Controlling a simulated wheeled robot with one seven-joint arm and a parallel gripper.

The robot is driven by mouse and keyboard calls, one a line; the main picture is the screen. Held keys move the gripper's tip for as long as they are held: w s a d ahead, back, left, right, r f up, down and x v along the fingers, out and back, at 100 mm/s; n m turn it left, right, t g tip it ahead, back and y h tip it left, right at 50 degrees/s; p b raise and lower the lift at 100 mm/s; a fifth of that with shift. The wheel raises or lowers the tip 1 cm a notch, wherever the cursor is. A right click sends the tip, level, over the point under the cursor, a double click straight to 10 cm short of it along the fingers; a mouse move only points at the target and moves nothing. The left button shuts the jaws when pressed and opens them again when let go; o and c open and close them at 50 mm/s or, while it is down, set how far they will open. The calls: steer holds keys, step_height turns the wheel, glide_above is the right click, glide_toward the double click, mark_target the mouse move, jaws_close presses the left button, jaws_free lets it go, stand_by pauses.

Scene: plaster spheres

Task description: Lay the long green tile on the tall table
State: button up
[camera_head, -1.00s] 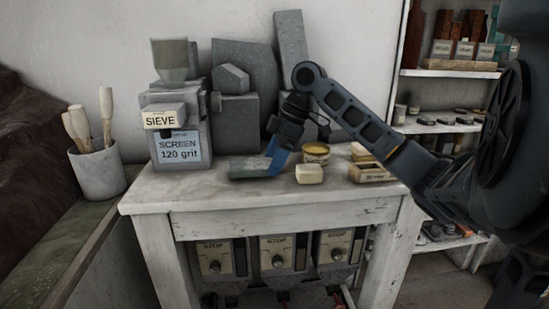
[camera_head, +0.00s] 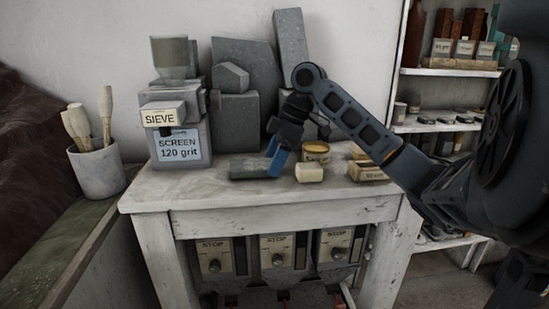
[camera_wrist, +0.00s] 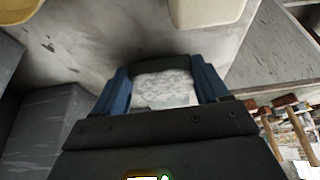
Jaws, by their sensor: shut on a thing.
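The long green tile (camera_head: 250,167) is dark and flat in the head view, low over the white table (camera_head: 160,195) near its middle. I cannot tell whether its whole underside touches the top. My gripper (camera_head: 275,167) points down with its blue fingers shut on the tile's right part. In the wrist view, a pale speckled face, seemingly the tile's (camera_wrist: 166,90), shows between the fingertips, with a dark edge beyond it. The gripper body hides the rest there.
A cream block (camera_head: 310,173) sits just right of my gripper, with a yellow tin (camera_head: 316,152) behind it and a labelled box (camera_head: 367,172) farther right. The sieve machine (camera_head: 180,125) and grey blocks (camera_head: 237,120) stand behind. The table's front left is clear.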

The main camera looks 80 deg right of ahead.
steer(key=shift+f, duration=0.35)
steer(key=o, duration=1.4)
steer(key=shift+r, duration=0.1)
steer(key=shift+r+p, duration=1.4)
steer(key=shift+r, duration=0.55)
